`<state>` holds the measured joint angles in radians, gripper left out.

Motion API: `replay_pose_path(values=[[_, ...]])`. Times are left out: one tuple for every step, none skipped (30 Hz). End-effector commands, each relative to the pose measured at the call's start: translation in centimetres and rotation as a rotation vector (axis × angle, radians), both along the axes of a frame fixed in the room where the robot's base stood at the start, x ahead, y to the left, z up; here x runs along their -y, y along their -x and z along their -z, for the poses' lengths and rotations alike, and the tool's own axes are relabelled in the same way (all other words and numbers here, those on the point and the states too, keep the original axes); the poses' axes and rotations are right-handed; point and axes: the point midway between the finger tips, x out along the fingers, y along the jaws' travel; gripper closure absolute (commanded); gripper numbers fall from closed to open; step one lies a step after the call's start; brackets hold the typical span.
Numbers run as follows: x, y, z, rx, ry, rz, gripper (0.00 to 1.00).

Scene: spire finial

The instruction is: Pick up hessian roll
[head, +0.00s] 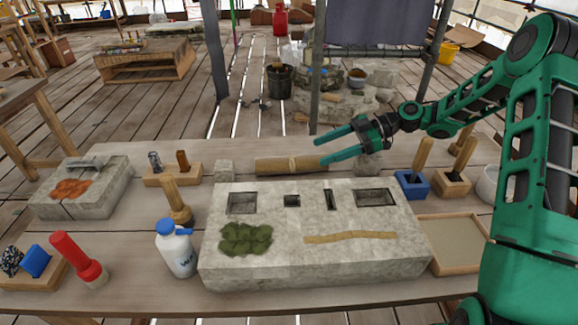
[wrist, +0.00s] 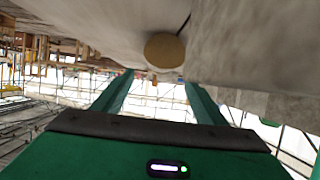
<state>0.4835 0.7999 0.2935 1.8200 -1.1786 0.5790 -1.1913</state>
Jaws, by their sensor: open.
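The hessian roll (head: 285,165) is a tan cylinder lying on the wooden table, just behind the pale stone block (head: 225,197) in the head view. Its round end (wrist: 164,50) faces the camera in the wrist view, beyond the fingertips and near the table surface. My gripper (head: 320,151) is open, its two green fingers pointing left at the right end of the roll. In the head view the lower finger overlaps that end; I cannot tell whether they touch. In the wrist view nothing is between the fingertips (wrist: 160,80).
A small stone cube (head: 225,170) stands left of the roll. A wooden tool holder (head: 173,176) is further left. A blue holder (head: 411,185) with a wooden handle stands to the right. A white bottle (head: 178,250) stands in front at the left. The table behind the roll is clear.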

Motion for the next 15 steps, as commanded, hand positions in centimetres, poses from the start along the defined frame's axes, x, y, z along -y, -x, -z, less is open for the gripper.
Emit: replay_pose_path(values=[[-0.3, 0.0, 0.1, 0.001, -0.002, -0.003, 0.34], [-0.5, 0.0, 0.2, 0.001, -0.003, -0.003, 0.34], [-0.9, 0.1, 0.3, 0.002, -0.003, -0.003, 0.34], [-1.3, 0.1, 0.5, 0.002, -0.004, -0.003, 0.34], [-1.6, 0.1, 0.6, 0.001, -0.003, -0.004, 0.34], [-2.2, 0.2, 0.8, 0.000, -0.003, -0.003, 0.34], [-2.5, 0.3, 1.0, -0.001, -0.002, -0.003, 0.34], [-3.0, 0.3, 1.2, -0.002, -0.002, -0.001, 0.34], [-3.5, 0.3, 1.4, -0.001, -0.003, -0.002, 0.34], [-3.9, 0.3, 1.6, -0.001, -0.003, -0.002, 0.34], [-4.2, 0.3, 1.7, -0.001, -0.002, -0.001, 0.34], [-4.5, 0.3, 1.9, 0.000, -0.002, 0.001, 0.34], [-4.7, 0.3, 1.9, 0.000, -0.001, 0.001, 0.34], [-4.8, 0.3, 2.0, 0.000, -0.001, 0.001, 0.34], [-5.0, 0.3, 2.0, 0.000, -0.001, 0.001, 0.34]])
